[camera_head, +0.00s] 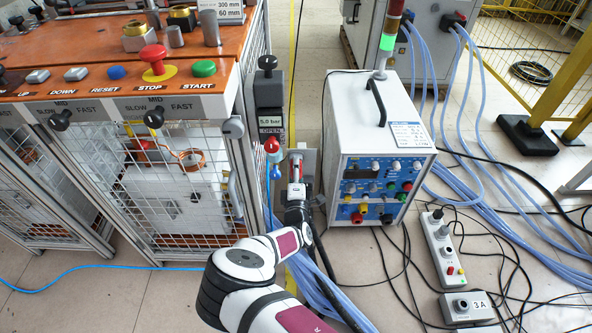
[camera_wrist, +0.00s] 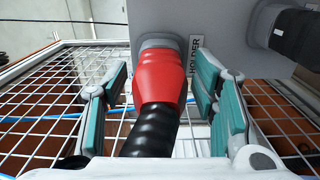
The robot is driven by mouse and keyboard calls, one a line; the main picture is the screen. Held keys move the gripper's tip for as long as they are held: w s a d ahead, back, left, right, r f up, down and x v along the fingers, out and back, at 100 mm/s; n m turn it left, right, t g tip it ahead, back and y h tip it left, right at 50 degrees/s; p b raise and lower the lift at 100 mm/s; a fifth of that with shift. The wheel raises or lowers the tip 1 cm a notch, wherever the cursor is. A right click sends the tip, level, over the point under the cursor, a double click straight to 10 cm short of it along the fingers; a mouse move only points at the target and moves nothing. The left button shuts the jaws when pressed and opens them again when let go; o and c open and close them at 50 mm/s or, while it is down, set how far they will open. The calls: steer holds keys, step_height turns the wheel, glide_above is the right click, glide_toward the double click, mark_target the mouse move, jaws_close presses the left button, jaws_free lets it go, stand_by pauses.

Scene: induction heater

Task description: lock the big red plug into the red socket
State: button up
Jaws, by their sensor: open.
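The big red plug (camera_wrist: 160,80) sits in a grey collar on a grey plate labelled HOLDER in the wrist view, with its thick black cable (camera_wrist: 150,135) running back towards me. My gripper (camera_wrist: 160,72) is open, with teal-padded fingers on both sides of the plug and gaps to it. In the head view my gripper (camera_head: 296,188) is at the holder plate (camera_head: 309,160), between the caged machine and the white heater unit. A red round connector (camera_head: 357,217) low on the unit's front may be the red socket; it is too small to be sure.
A black plug (camera_wrist: 298,38) sits in another grey collar at the right of the holder. The wire-mesh cage (camera_head: 170,190) is close on the left. The white heater unit (camera_head: 385,140) stands on the right. Cables and a power strip (camera_head: 443,250) lie on the floor.

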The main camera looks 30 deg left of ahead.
steer(key=shift+p, duration=0.5)
stand_by(0.3)
jaws_close()
steer(key=shift+s, duration=0.15)
steer(key=shift+p+v, duration=2.6)
steer(key=shift+v, duration=0.25)
steer(key=shift+d, duration=0.1)
steer(key=shift+d, duration=0.1)
